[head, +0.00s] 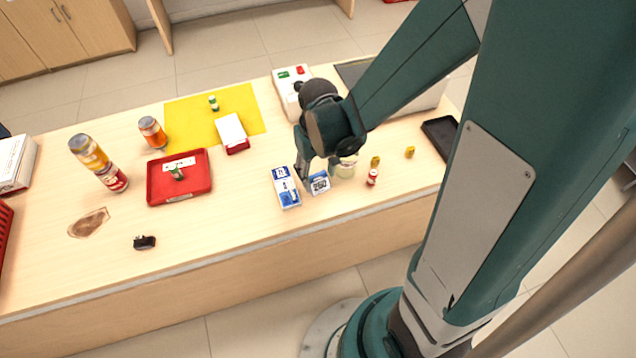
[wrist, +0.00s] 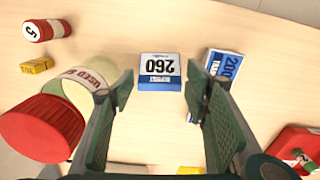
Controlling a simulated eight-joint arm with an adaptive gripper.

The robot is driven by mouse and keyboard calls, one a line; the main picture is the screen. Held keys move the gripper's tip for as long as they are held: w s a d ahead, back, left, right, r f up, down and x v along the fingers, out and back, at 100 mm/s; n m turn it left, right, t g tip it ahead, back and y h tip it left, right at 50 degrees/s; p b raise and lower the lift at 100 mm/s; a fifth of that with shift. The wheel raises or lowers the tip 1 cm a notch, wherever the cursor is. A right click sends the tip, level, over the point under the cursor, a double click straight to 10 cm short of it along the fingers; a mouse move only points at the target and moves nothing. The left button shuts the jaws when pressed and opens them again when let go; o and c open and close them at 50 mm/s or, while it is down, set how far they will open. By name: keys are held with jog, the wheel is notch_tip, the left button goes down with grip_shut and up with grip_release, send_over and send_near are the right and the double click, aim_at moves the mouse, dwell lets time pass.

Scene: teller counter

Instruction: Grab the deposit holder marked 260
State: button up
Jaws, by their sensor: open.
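The deposit holder marked 260 (wrist: 160,72) is a small blue and white block. In the wrist view it lies ahead of and between my open fingers, apart from both. In the head view the 260 holder (head: 319,184) stands near the counter's front edge, just below my gripper (head: 305,172). My gripper also shows in the wrist view (wrist: 160,95), open with nothing between its pads. A second blue and white holder, which seems marked 200 (wrist: 226,72), is beside it, close to the right finger. In the head view this second holder (head: 286,188) is left of the 260 one.
A jar with a red lid (wrist: 42,128) is close by my left finger. A small red-capped roll (wrist: 47,30) and a yellow block (wrist: 37,65) are beyond it. A red tray (head: 180,178) is farther left. The counter's front edge (head: 300,220) is near the holders.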

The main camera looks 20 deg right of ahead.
aim_at(319, 182)
jog(key=shift+f+b, duration=0.35)
jog(key=shift+f, duration=1.1)
jog(key=c, duration=0.6)
